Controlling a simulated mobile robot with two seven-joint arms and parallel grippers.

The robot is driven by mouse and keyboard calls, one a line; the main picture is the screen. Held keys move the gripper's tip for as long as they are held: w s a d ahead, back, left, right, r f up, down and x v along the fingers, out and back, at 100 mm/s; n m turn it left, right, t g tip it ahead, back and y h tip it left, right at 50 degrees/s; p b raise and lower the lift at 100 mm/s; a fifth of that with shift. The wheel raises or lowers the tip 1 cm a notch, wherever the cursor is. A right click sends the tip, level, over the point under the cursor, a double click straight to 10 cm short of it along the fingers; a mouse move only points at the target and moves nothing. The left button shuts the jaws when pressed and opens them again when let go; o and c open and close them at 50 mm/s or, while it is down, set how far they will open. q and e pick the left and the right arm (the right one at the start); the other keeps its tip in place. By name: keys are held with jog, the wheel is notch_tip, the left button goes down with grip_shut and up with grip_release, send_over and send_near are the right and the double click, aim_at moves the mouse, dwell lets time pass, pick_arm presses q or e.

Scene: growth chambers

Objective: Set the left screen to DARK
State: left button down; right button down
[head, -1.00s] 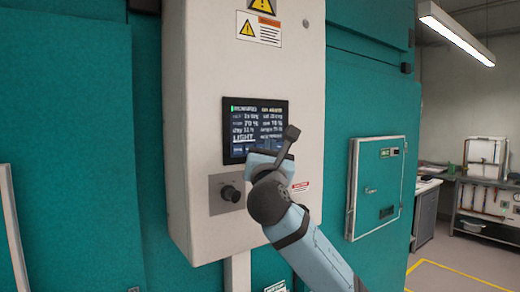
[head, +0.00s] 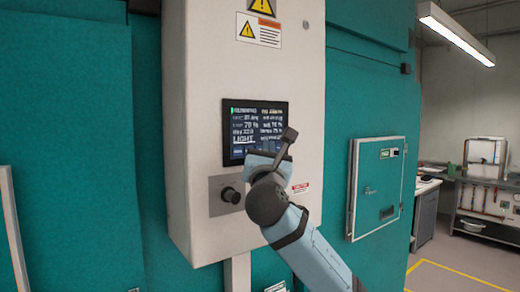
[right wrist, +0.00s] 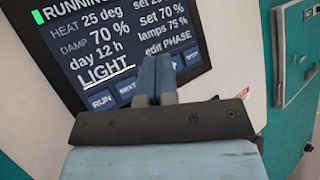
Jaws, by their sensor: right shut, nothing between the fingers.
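The screen (head: 240,120) is a dark panel on the white cabinet. It also shows in the right wrist view (right wrist: 60,75), reading RUNNING, HEAT 25 deg, DAMP 70 %, day 12 h and an underlined LIGHT, with "edit PHASE" at right. A row of blue buttons runs along its bottom, with RUN (right wrist: 101,100) and NEXT (right wrist: 128,87) at left. My right gripper (right wrist: 155,78) is shut and empty at the lower part of the screen, covering part of the button row. I cannot tell whether its tips touch. My left gripper is out of view.
A black knob (head: 230,195) on a grey plate sits below the screen. The white cabinet (head: 210,80) stands out from the teal wall (head: 75,150). A white-framed teal hatch (head: 378,190) is to the right. A bench (head: 490,185) stands farther back, with open floor before it.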

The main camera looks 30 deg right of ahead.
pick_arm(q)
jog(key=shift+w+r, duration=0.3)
pick_arm(e)
jog(key=shift+w, duration=0.15)
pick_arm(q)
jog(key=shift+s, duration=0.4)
pick_arm(e)
jog(key=shift+w, duration=0.3)
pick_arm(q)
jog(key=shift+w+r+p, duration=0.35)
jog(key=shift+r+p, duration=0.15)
pick_arm(e)
jog(key=shift+s, duration=0.75)
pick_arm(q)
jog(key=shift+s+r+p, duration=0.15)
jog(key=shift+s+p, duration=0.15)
pick_arm(e)
jog(key=s, duration=0.5)
jog(key=shift+d, duration=0.25)
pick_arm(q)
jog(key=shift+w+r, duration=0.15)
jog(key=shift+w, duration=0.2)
